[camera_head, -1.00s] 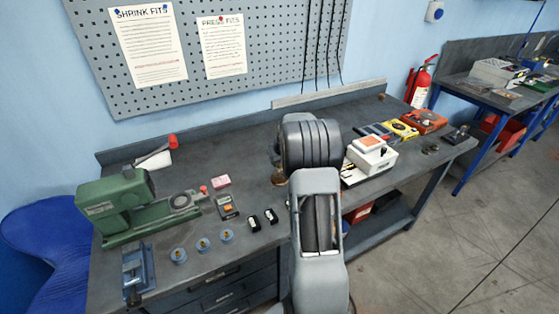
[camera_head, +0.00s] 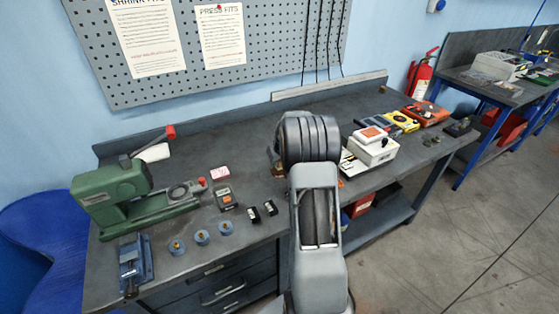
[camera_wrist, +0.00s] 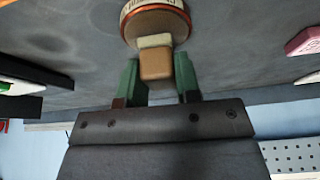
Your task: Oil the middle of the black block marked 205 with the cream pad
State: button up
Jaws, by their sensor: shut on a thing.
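Two small black blocks (camera_head: 254,215) and (camera_head: 270,208) with pale labels sit side by side near the front edge of the bench. I cannot read a 205 on either. In the wrist view my gripper (camera_wrist: 157,82) is shut on a brown grip (camera_wrist: 156,66) tipped with the cream pad (camera_wrist: 155,41). The pad's end lies in front of a round tin with a copper-coloured rim (camera_wrist: 155,16); I cannot tell whether they touch. In the head view my arm hides the gripper and pad.
A pink block (camera_head: 220,172) lies behind. A white device (camera_head: 373,148) stands right of my arm.

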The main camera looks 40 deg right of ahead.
jog(key=shift+f+b, duration=0.55)
jog(key=shift+b, duration=0.15)
dwell(2.0)
jog(key=shift+r, duration=0.15)
jog(key=shift+r+p, duration=1.85)
jog(key=shift+r, duration=1.6)
jog(key=shift+f+m+h, duration=0.15)
jog(key=shift+m+h, duration=0.15)
jog(key=shift+m, duration=0.4)
jog(key=shift+s+a+f+m+h, duration=0.15)
jog(key=shift+s+f+m+h, duration=0.15)
jog(key=shift+s+f+m, duration=0.5)
jog(key=s+a+r+n, duration=0.1)
jog(key=a+r, duration=0.1)
jog(key=a, duration=1.1)
jog(key=s+a+r+n, duration=0.1)
jog(key=s+a+r, duration=0.1)
jog(key=a, duration=1.1)
jog(key=shift+a+y, duration=0.2)
jog(key=shift+y, duration=0.2)
